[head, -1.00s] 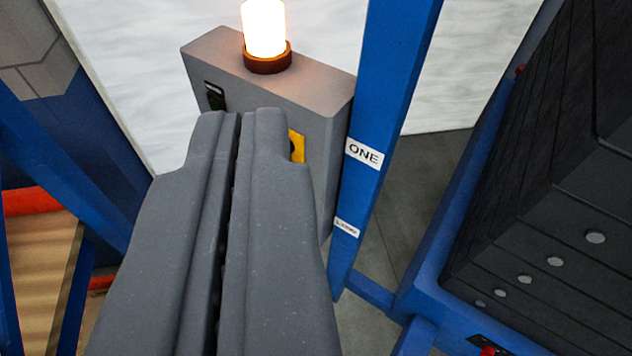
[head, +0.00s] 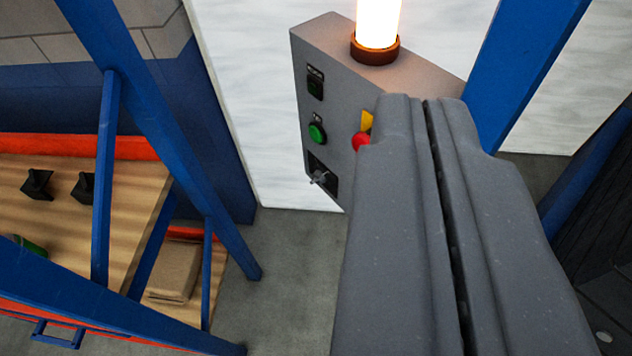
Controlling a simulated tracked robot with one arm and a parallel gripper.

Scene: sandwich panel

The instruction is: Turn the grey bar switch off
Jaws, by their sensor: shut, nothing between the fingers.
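A grey control box (head: 345,75) hangs beside a blue post, with a lit lamp (head: 378,25) on its top. At the box's lower left is a small grey bar switch (head: 320,177) on a dark plate. I cannot tell its on or off position. Above it are a green button (head: 317,132) and a small dark switch (head: 315,84). A red button (head: 361,140) on a yellow plate is partly hidden by my gripper. My gripper (head: 422,100) is shut and empty. It appears in front of the box's right part, to the right of the bar switch.
A blue post (head: 525,70) stands right of the box. At the left, blue shelving (head: 108,180) holds wooden boards with dark items and a cardboard box (head: 174,270). Grey floor (head: 290,270) is clear between the shelving and my gripper.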

